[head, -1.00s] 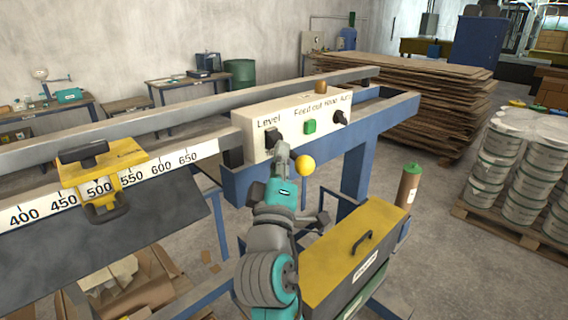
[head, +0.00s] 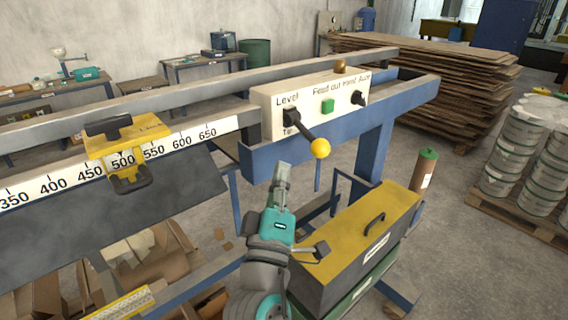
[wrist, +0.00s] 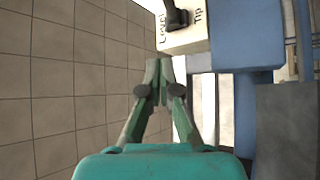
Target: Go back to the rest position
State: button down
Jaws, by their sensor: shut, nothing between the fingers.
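My gripper (head: 281,180) is in front of and below the white control box (head: 318,104) in the head view. Its fingers are together and hold nothing. The gripper also shows in the wrist view (wrist: 158,72), pointing toward the box, whose lower corner (wrist: 182,42) is at the top. The box carries a black level knob (head: 292,117), a lever with a yellow ball (head: 320,148), a green button (head: 328,106) and a second black knob (head: 358,98). My gripper is apart from the lever and the box.
A blue frame beam (head: 400,108) runs behind and under the box. A ruler rail with a yellow slider (head: 125,145) lies to the left. A yellow-topped toolbox (head: 355,230) stands right of my arm, with a brown cylinder (head: 424,170) beyond. Stacked buckets (head: 520,150) stand far right.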

jog(key=shift+f, duration=0.1)
jog(key=s+d+f+g+y, duration=0.1)
jog(key=s+d+f+y, duration=0.15)
jog(key=s+f, duration=0.45)
jog(key=s+d+f+g+y, duration=0.2)
jog(key=d+f, duration=0.1)
jog(key=f, duration=0.8)
jog(key=s+d+f+g+y, duration=0.1)
jog(key=s+d+f+y, duration=0.15)
jog(key=s+f, duration=0.45)
jog(key=s+d+f+m+g, duration=0.1)
jog(key=s+d+f+m, duration=0.1)
jog(key=s, duration=0.6)
jog(key=s+d+f+m+g+h, duration=0.1)
jog(key=s+d+f+m, duration=0.2)
jog(key=s, duration=0.6)
jog(key=s+d+f+m+g, duration=0.1)
jog(key=s+d+f+m, duration=0.1)
jog(key=s+m, duration=0.3)
jog(key=s, duration=0.4)
jog(key=shift+s+d+f+g+h, duration=0.15)
jog(key=shift+s+f+g+h, duration=0.15)
jog(key=shift+h, duration=0.1)
jog(key=shift+w, duration=0.15)
